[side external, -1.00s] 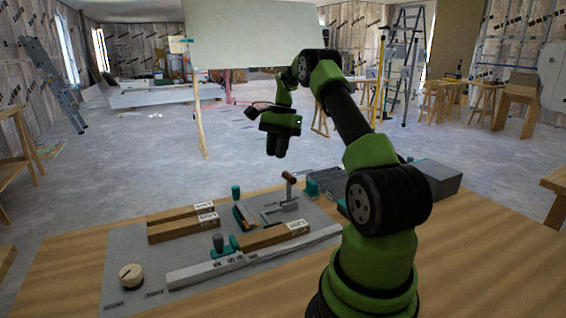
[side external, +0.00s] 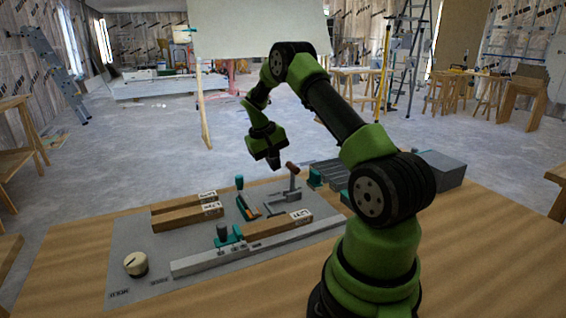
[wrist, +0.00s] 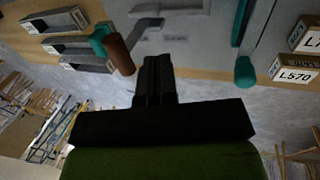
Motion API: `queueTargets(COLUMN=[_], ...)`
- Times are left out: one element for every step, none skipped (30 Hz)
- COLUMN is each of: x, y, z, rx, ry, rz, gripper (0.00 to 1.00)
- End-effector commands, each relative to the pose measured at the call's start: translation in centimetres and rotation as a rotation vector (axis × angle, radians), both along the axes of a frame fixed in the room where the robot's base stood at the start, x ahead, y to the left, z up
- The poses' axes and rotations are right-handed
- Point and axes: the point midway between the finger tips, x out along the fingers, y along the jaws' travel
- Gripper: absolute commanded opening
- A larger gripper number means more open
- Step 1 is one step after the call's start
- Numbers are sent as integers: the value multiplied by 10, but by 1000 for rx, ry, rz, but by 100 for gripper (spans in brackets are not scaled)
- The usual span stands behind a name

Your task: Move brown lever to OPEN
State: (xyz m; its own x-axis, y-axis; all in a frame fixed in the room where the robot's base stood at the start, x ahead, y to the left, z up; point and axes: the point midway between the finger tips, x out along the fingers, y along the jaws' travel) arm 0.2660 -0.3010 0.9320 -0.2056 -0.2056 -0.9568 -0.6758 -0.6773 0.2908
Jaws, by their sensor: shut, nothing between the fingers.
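The brown lever (side external: 293,169) has a brown grip on a grey arm and stands upright, leaning slightly, on a grey bracket on the grey panel (side external: 150,240). In the wrist view its brown grip (wrist: 120,55) is just left of my fingers. My gripper (side external: 273,164) hangs pointing down, a little left of the grip in the side view, with a visible gap. In the wrist view my gripper (wrist: 157,62) has its dark fingers together and empty. Writing beside the lever is too small to read.
A teal-handled lever (side external: 239,184) stands left of the brown one, and a teal slider (side external: 222,234) is nearer the front. Wooden blocks with white labels (side external: 278,226) and a cream knob (side external: 135,264) share the panel. A grey box (side external: 440,169) stands at right.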

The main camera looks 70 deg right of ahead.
Motion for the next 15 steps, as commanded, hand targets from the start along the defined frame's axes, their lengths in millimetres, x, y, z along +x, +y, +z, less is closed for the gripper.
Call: queueTargets(x=[-6,-9,-12,-13,-15,-17,-18,-18,-19,-19,-19,-19,-19,-19,-19], y=[-6,-8,-12,-13,-15,-16,-17,-18,-19,-19,-19,-19,-19,-19,-19], z=[-1,-2,-3,-3,-4,-4,-4,-5,-5,-5,-5,-5,-5,-5,-5], rx=[0,-1,-1,-1,0,0,0,0,0,0,0,0,0,0,0], ry=[0,-1,-1,-1,0,0,0,0,0,0,0,0,0,0,0], rz=[-5,-4,-3,-3,-3,-3,-3,-2,-2,-2,-1,-1,-1,-1,-1], gripper=[0,0,0,0,0,0,0,0,0,0,0,0,0,0,0])
